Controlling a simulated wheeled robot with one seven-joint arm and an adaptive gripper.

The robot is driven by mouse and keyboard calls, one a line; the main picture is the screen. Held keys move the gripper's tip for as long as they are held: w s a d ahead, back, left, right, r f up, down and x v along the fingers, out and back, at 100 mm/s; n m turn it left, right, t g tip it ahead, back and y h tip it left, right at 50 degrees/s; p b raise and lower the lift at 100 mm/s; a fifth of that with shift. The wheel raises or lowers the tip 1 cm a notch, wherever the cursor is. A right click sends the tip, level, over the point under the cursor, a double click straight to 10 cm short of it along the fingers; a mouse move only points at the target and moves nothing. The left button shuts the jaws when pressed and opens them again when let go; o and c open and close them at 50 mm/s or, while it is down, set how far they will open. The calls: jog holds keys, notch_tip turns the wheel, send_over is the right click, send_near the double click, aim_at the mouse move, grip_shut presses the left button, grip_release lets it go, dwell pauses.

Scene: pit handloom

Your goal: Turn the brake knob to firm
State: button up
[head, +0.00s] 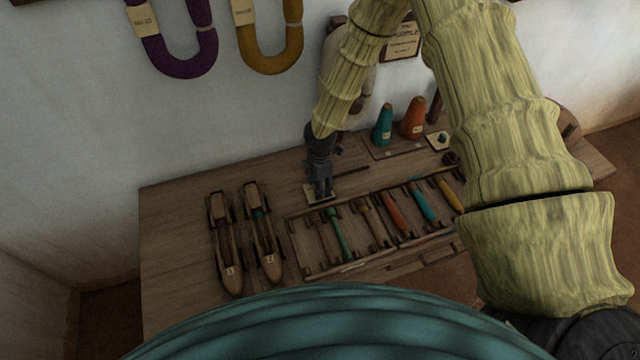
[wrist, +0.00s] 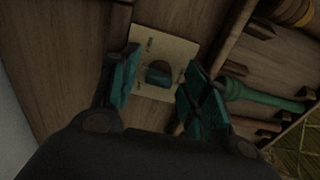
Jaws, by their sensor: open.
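A small dark teal knob (wrist: 158,76) sits on a pale label plate (wrist: 165,48) on the wooden bench, seen in the wrist view. Its print is too small to read, so I cannot tell its setting. My gripper (wrist: 160,68) is open, with one teal-padded finger on each side of the knob and gaps showing between. I cannot tell how far the fingertips are above the plate. In the head view my gripper (head: 321,188) points down over the plate (head: 309,194), and the knob is hidden behind it.
A rack (head: 296,237) of several coloured bobbins lies right of the plate. Two wooden shuttles (head: 227,247) lie to the left. A teal cone (head: 382,125), an orange cone (head: 413,118) and another pale plate (head: 438,139) with a dark piece stand at the back right.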

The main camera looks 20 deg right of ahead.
jog(key=c, duration=1)
jog(key=shift+m, duration=0.3)
jog(key=m+b, duration=0.1)
jog(key=m, duration=0.4)
jog(key=m+b, duration=0.1)
jog(key=m, duration=0.5)
jog(key=shift+s+a, duration=0.1)
jog(key=shift+m, duration=0.3)
jog(key=o, duration=1)
